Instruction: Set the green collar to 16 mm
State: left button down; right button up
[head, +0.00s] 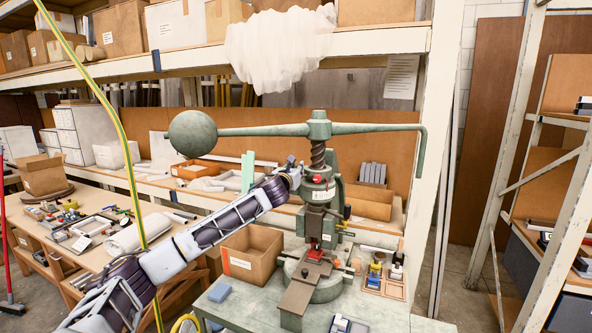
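The green fly press (319,130) stands on the bench, with a long horizontal bar, a ball weight (193,134) at its left and a downturned handle (422,150) at its right. Its dark screw (318,153) runs down into the press head. A small red part (317,179) and a white label (320,195) show on the head. I cannot pick out the green collar or its scale reading. My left gripper (294,168) is beside the screw, left of the head; its fingers are too small to tell open from shut, or touching from apart. My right gripper is not in view.
A cardboard box (250,258) stands left of the press base, with a blue block (220,292) in front. A tray of small parts (386,280) is at the right. A yellow-green hose (115,130) hangs at the left. A shelf upright (436,150) stands right of the press.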

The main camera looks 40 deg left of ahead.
pick_arm(q)
jog(key=shift+f, duration=0.6)
jog(key=c, duration=1.3)
grip_release()
jog(key=shift+o, duration=0.2)
jog(key=shift+s+a, duration=0.1)
jog(key=shift+r, duration=0.1)
jog(key=shift+s+d+f, duration=0.2)
jog(key=shift+s+d, duration=0.15)
jog(key=shift+s, duration=0.05)
jog(key=r+v, duration=0.1)
jog(key=v, duration=1)
jog(key=shift+a, duration=0.25)
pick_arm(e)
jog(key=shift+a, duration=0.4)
pick_arm(q)
jog(key=shift+s, duration=0.1)
jog(key=shift+c, duration=0.4)
